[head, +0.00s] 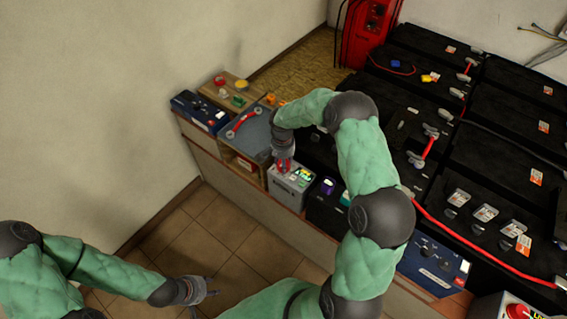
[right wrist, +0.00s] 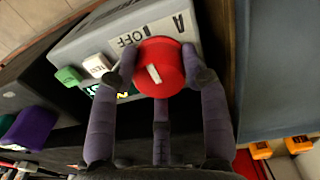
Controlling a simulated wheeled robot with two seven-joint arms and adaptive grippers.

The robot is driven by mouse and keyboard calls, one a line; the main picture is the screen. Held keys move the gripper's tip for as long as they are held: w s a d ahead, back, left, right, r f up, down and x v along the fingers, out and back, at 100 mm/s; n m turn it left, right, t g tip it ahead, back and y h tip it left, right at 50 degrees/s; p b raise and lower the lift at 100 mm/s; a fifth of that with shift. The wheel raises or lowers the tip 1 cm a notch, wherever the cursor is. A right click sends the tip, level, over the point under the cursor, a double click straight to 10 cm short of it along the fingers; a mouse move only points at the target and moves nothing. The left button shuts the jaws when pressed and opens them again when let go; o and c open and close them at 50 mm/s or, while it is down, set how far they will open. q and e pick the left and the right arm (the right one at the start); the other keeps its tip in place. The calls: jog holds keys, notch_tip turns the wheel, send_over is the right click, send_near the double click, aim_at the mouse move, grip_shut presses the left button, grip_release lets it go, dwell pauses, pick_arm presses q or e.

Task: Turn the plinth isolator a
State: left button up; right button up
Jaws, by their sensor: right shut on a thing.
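The plinth isolator a is a light grey box (head: 288,190) on the bench in the head view. In the right wrist view the grey box (right wrist: 85,45) carries an "A" label, an "OFF" label and a round red knob (right wrist: 160,68) with a white mark. My right gripper (head: 283,163) is above the box, and its purple-grey fingers (right wrist: 158,85) are closed around the red knob. The white mark slants and lies below the OFF label. My left gripper (head: 206,300) is low over the tiled floor, away from the bench, with its fingers apart and empty.
Beside the knob are a green button (right wrist: 68,76), a white button (right wrist: 96,65) and a partly hidden display. Black battery blocks (head: 425,85) fill the right. The tiled floor (head: 205,225) is open.

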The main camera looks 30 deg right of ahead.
dwell(0.4)
jog(key=o, duration=1.1)
jog(key=shift+o, duration=0.2)
jog(key=shift+r, duration=0.15)
notch_tip(320, 180, up, 12)
jog(key=shift+w+a, duration=0.15)
jog(key=shift+f, duration=0.2)
